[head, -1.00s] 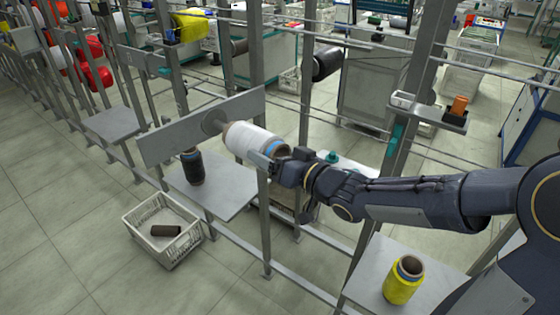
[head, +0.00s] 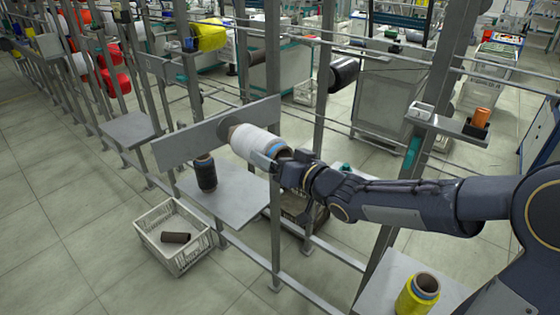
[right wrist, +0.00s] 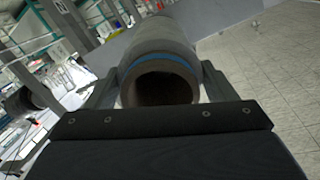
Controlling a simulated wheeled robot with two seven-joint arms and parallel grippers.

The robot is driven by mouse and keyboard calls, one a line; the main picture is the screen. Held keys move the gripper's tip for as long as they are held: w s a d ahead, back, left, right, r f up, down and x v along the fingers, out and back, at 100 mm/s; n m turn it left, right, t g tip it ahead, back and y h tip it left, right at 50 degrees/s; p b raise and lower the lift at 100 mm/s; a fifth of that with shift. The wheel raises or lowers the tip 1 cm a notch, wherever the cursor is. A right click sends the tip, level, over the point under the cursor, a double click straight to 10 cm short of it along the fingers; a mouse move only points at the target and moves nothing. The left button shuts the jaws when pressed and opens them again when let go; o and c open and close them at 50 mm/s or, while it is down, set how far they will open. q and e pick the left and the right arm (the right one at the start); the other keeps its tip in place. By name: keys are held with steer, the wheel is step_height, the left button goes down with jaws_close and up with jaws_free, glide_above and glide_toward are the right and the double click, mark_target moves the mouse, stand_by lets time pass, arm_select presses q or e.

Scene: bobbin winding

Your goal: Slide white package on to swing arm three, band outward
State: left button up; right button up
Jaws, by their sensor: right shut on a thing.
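The white package (head: 252,142) lies roughly level in the head view, its blue band (head: 275,150) at the end toward my right gripper. Its far end is against or close to the grey plate (head: 195,138) with the round disc; how far it sits on the swing arm is hidden. My right gripper (head: 280,161) is shut on the package's near end. In the right wrist view the package (right wrist: 158,45) points away from me, its open brown tube end (right wrist: 160,85) and blue band between the two fingers. My left gripper is not in view.
A black package (head: 205,174) stands on a grey shelf (head: 235,200) below. A white basket (head: 160,250) with a brown tube (head: 176,237) is on the floor. A yellow package (head: 417,293) stands on a shelf at the lower right. Upright posts (head: 274,110) stand close to my right gripper.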

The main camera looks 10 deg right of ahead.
steer(key=shift+b+x, duration=0.4)
steer(key=shift+x, duration=1.05)
steer(key=shift+f+b, duration=0.45)
steer(key=shift+b, duration=0.05)
steer(key=o, duration=1.5)
steer(key=shift+c, duration=0.2)
steer(key=shift+s+d, duration=0.1)
